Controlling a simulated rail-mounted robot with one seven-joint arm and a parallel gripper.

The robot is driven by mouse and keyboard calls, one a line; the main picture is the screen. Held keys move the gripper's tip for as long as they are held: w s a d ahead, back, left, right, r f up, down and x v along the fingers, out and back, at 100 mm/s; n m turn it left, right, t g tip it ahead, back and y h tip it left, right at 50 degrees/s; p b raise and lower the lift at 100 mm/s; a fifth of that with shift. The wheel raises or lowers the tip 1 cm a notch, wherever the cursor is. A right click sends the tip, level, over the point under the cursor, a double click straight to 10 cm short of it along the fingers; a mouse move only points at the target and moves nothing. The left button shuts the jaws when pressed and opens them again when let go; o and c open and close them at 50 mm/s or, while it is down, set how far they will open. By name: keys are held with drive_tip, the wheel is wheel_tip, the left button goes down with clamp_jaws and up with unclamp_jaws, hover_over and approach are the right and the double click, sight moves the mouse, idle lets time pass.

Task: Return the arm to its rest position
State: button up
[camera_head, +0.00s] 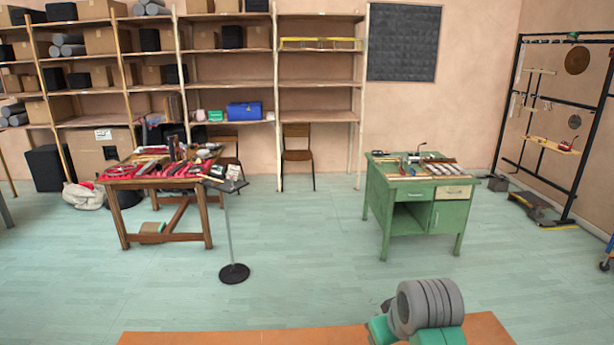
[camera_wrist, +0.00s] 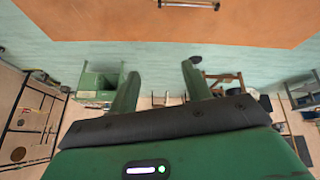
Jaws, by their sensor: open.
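My gripper (camera_wrist: 160,70) shows in the wrist view with its two green fingers spread apart. Nothing is between them. That view is upside down, with the room's floor and furniture beyond the fingers. In the head view, a grey and green part of my arm shows at the bottom right, above an orange-brown tabletop (camera_head: 240,338). My fingers cannot be made out in that view.
A green workbench (camera_head: 385,215) with tools stands at right centre, and a wooden table (camera_head: 125,215) with red items at left. A thin black stand (camera_head: 233,272) is between them. Shelves (camera_head: 320,83) line the back wall. A black rack (camera_head: 500,105) stands at far right.

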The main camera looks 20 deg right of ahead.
drive_tip(key=w+a+r+t, duration=0.1)
drive_tip(key=a+r+t, duration=0.1)
drive_tip(key=a, duration=0.6)
drive_tip(key=w+a+r+t, duration=0.2)
drive_tip(key=a+r, duration=0.1)
drive_tip(key=a, duration=0.4)
drive_tip(key=s+a+r+t+y, duration=0.1)
drive_tip(key=s+a+r+t, duration=0.25)
drive_tip(key=a, duration=0.25)
drive_tip(key=s+a+r+t, duration=0.2)
drive_tip(key=s+a+r, duration=0.2)
drive_tip(key=a, duration=0.1)
drive_tip(key=s+a+r+m+t+b, duration=0.1)
drive_tip(key=s+a+r+t+b, duration=0.15)
drive_tip(key=s+t+b, duration=1.2)
wheel_tip(320, 180, up, 40)
drive_tip(key=g+p, duration=0.4)
drive_tip(key=p, duration=2.9)
drive_tip(key=shift+s+a+g+y, duration=0.2)
drive_tip(key=shift+s+g+y, duration=0.1)
drive_tip(key=shift+s+g, duration=0.15)
